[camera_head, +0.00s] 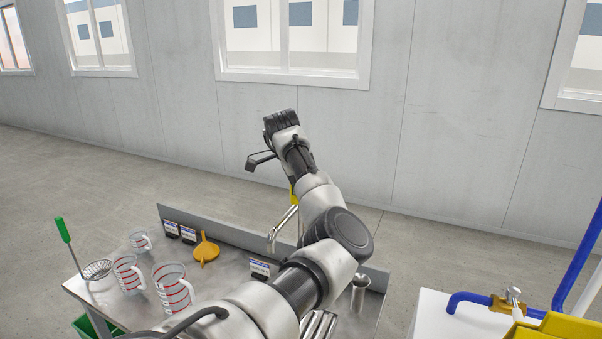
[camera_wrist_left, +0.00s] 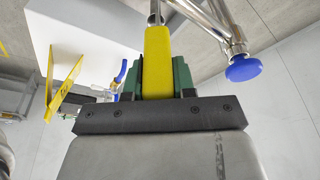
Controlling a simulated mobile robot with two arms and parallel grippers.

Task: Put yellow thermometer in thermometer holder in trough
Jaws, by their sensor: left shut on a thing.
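In the left wrist view, the green fingers of my left gripper (camera_wrist_left: 158,78) are shut on the yellow thermometer (camera_wrist_left: 158,55) by its thick handle. Its metal stem runs away from the camera at the top edge. In the head view only a small yellow bit of the thermometer (camera_head: 292,194) shows beside my left arm, which hides the fingers. The thermometer is held up over the back edge of the steel table (camera_head: 100,285). I cannot make out the trough or the thermometer holder. My right gripper is in neither view.
Measuring jugs (camera_head: 172,287), a green-handled strainer (camera_head: 97,269), a yellow funnel (camera_head: 205,249) and small labelled cards (camera_head: 188,235) stand on the table. A metal cup (camera_head: 359,292) is right of my arm. A bent chrome pipe (camera_head: 283,226) is close behind it. Blue piping (camera_head: 578,262) stands at right.

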